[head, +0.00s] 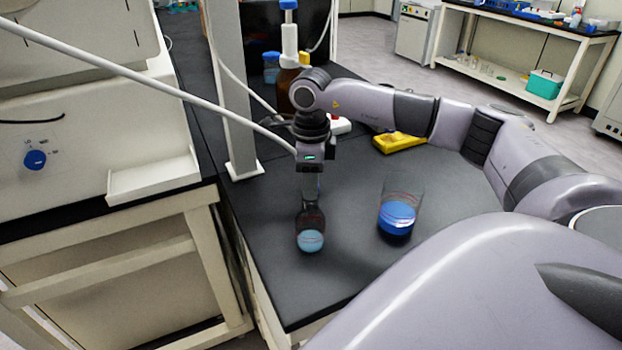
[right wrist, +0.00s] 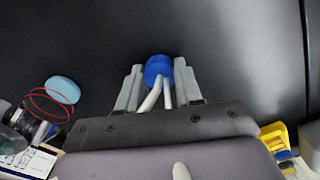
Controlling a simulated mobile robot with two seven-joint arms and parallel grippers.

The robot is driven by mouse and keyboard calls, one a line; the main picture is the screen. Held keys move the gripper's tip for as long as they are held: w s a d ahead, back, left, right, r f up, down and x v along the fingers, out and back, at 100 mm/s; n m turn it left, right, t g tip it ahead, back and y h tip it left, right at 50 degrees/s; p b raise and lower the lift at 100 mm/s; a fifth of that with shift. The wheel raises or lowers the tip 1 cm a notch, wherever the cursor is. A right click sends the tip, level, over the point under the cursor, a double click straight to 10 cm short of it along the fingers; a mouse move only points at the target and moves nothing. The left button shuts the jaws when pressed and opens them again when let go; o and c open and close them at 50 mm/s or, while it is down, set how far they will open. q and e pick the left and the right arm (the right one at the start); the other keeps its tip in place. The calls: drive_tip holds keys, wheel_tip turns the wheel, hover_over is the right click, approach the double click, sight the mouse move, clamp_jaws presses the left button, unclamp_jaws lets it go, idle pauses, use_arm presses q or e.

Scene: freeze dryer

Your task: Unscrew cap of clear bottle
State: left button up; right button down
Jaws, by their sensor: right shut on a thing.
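The clear bottle (head: 311,241) holds a little light-blue liquid and stands upright on the dark bench. My right gripper (head: 311,192) points down over its neck, with the fingers at the top of the bottle. In the right wrist view a round blue thing, apparently the cap (right wrist: 158,68), sits between the fingertips of my right gripper (right wrist: 158,82), which is shut on it. The head view hides the cap behind the gripper, so I cannot tell whether it is loose on the neck. My left gripper is not in view.
A clear beaker (head: 397,218) with blue liquid stands right of the bottle. A yellow object (head: 399,142) lies farther back. A grey post (head: 236,120) and a brown bottle (head: 286,88) stand behind. The bench front is bare.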

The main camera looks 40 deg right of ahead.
drive_tip(key=shift+c, duration=0.8)
unclamp_jaws()
drive_tip(key=shift+o, duration=0.2)
drive_tip(key=shift+r, duration=0.1)
drive_tip(key=shift+r+p, duration=2.85)
drive_tip(key=shift+r, duration=0.55)
